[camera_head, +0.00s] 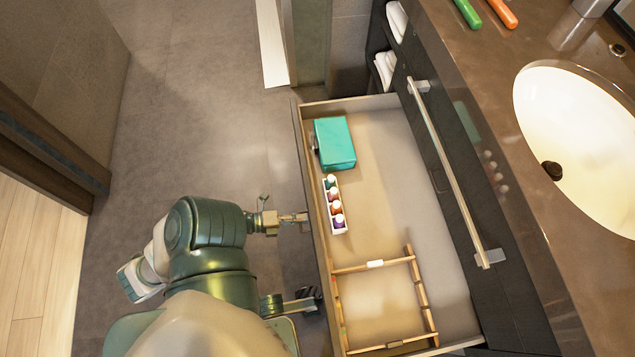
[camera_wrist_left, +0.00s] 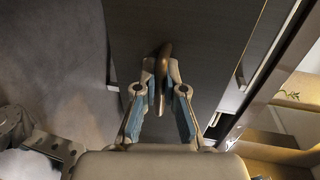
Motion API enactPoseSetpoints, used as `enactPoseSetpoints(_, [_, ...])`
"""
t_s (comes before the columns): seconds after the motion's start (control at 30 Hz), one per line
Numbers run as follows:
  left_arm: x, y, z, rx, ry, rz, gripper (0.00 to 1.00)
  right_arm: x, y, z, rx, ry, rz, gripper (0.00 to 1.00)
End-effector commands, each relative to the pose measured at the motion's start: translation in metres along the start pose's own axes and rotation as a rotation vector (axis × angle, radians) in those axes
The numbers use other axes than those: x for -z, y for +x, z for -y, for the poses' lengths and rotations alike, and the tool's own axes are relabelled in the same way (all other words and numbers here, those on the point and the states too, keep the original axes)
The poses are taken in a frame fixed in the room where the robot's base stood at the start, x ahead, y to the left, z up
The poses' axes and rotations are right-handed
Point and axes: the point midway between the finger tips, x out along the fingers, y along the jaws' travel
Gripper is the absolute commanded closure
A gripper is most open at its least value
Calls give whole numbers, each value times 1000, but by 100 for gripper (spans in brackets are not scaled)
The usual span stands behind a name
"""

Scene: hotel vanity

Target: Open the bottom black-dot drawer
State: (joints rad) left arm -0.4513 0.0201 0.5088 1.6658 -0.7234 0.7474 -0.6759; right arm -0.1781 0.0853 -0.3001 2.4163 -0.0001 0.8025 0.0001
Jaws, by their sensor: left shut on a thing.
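The open drawer (camera_head: 384,192) is pulled well out from the dark vanity front in the head view, its pale floor exposed. My left gripper (camera_head: 292,217) is at the outer side of the drawer's front panel. In the left wrist view the gripper (camera_wrist_left: 160,85) is shut on a bar handle (camera_wrist_left: 163,62), seen nearly end-on between the fingertips, against a dark panel. No black dot can be made out in either view. My right gripper is not clearly seen.
The drawer holds a teal box (camera_head: 335,142), a white tray of small bottles (camera_head: 334,205) and a wooden divider frame (camera_head: 420,285). A long metal handle (camera_head: 445,165) is on the vanity front. A sink (camera_head: 585,130) is in the brown counter. Grey floor (camera_head: 200,120) is clear left of the drawer.

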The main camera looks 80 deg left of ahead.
Motion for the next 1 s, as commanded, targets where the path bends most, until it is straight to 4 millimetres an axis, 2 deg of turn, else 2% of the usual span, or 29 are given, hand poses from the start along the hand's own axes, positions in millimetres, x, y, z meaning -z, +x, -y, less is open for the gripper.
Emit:
enactPoseSetpoints(0.03, [7, -7, -7, -11, -7, -10, 100, 0, -1, 0, -2, 0, 1, 60])
enactPoseSetpoints(0.23, [7, -22, -10, -10, -6, -11, 100, 0, -1, 0, -6, -1, 1, 60])
enactPoseSetpoints(0.67, [6, -26, -11, -10, -5, -11, 100, 0, -1, -1, -6, -1, 2, 60])
enactPoseSetpoints(0.73, [6, -26, -11, -10, -6, -10, 81, 0, -1, 0, -6, 0, 2, 60])
enactPoseSetpoints(1.0, [3, -25, -9, -5, -4, -7, 80, 0, -1, 0, -1, 0, 3, 60])
